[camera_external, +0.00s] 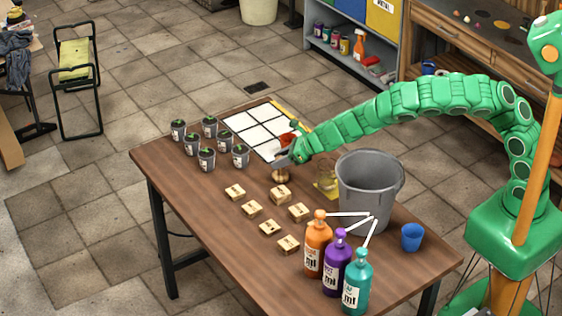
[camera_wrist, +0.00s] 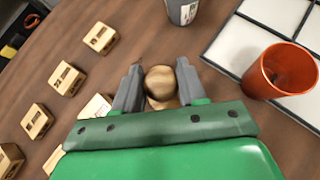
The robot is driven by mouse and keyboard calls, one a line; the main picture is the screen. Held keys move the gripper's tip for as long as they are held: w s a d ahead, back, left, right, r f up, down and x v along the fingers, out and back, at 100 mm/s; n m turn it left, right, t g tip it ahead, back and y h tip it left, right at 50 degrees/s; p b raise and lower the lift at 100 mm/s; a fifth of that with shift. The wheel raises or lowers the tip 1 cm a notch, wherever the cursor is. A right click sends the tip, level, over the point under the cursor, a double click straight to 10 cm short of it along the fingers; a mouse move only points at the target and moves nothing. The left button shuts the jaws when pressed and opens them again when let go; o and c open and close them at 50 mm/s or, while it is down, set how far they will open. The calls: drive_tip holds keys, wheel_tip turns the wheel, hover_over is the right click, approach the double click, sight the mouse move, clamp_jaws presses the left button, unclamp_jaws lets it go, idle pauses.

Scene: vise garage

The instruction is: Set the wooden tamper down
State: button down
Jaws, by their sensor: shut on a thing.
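The wooden tamper (camera_external: 280,175) is below my gripper (camera_external: 285,160), over the middle of the brown table. In the wrist view its round wooden knob (camera_wrist: 160,82) sits between the two grey fingers of my gripper (camera_wrist: 159,85), which is shut on it. The tamper looks upright and low, close to the tabletop (camera_external: 205,235). I cannot tell whether its base touches the table; its lower part is mostly hidden in the wrist view.
Several labelled wooden blocks (camera_external: 252,209) lie in front. Several seedling pots (camera_external: 207,159) stand left. A white-tiled panel (camera_external: 246,128) and orange cup (camera_wrist: 280,72) are behind. A grey bucket (camera_external: 365,195), pump bottles (camera_external: 337,262) and blue cup (camera_external: 411,238) stand right.

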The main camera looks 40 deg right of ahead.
drive_tip(key=c, duration=0.6)
unclamp_jaws()
drive_tip(key=shift+f, duration=0.1)
drive_tip(key=shift+v, duration=1.55)
drive_tip(key=v, duration=0.9)
